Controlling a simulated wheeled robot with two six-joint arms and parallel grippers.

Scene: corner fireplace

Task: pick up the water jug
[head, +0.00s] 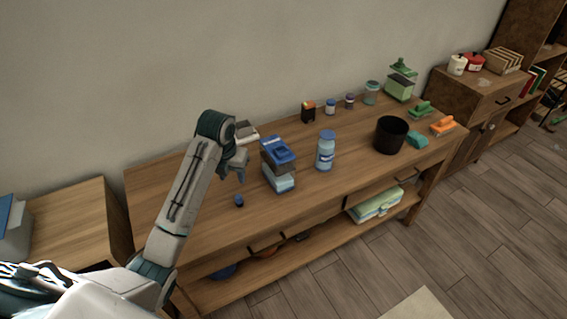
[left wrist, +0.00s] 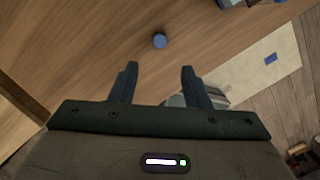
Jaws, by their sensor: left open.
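A translucent blue bottle with a blue cap and a label (head: 325,153) stands upright on the wooden workbench (head: 350,185); it looks most like the water jug, though I cannot be sure. My left gripper (head: 232,174) is open and empty above the left part of the bench, apart from the bottle and to its left. A small dark blue round object (head: 239,200) sits on the bench below the gripper. It also shows in the left wrist view (left wrist: 160,40), just beyond the two open fingers (left wrist: 160,70). My right gripper is not in view.
A black pot (head: 391,135) is to the bottle's right. Small jars (head: 330,106) line the back. The bench front between the bottle and pot is clear.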

